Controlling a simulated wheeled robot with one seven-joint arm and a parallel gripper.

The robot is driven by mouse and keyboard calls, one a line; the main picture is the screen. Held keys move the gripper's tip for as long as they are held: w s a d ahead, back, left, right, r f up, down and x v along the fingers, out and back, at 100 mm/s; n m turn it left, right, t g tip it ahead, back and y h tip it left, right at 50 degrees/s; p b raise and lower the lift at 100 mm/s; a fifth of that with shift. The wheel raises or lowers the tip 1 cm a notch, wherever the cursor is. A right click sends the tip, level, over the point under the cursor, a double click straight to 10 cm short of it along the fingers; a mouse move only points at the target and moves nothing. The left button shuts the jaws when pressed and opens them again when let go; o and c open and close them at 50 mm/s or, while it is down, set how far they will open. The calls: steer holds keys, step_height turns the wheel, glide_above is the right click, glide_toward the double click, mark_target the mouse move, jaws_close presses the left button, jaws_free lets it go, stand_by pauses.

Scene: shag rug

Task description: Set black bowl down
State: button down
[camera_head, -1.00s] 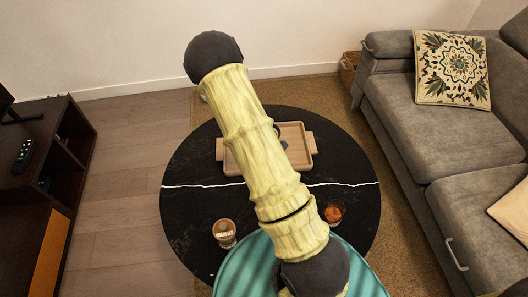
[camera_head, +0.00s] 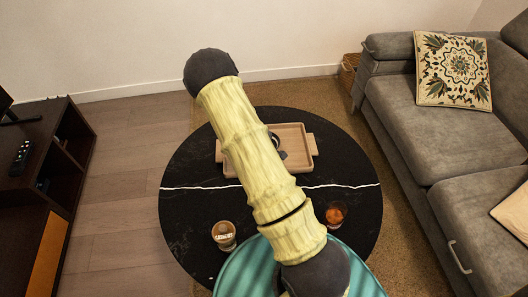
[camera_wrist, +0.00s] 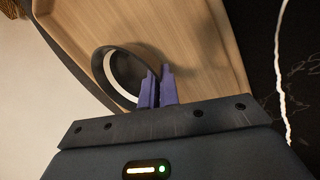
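The black bowl (camera_wrist: 126,49) shows in the wrist view as a dark curved rim with a pale band on its inside, over the wooden tray (camera_wrist: 205,45). My gripper (camera_wrist: 159,74) has purple fingers close together, with the bowl's rim running in between them, so it looks shut on the rim. A soft shadow lies on the tray beside the bowl; I cannot tell whether the bowl touches the tray. In the head view the tray (camera_head: 297,131) lies on the round black table, and a dark part of the bowl (camera_head: 275,139) shows beside my arm, which hides the rest.
The black table (camera_head: 190,213) has a white vein. A drink glass (camera_head: 224,236) stands at its front left and an amber glass (camera_head: 335,214) at its right. A grey sofa (camera_head: 430,140) is on the right, a dark cabinet (camera_head: 45,165) on the left.

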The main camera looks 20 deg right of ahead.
steer(key=c, duration=2.1)
jaws_free()
steer(key=shift+f, duration=0.25)
steer(key=o, duration=0.5)
steer(key=shift+c, duration=0.2)
steer(key=shift+r, duration=0.15)
steer(key=shift+r, duration=0.25)
steer(key=p+v, duration=0.2)
steer(key=v, duration=0.9)
steer(key=shift+s+r+p, duration=0.2)
steer(key=shift+r+p, duration=0.15)
steer(key=shift+p, duration=0.05)
steer(key=shift+a, duration=0.1)
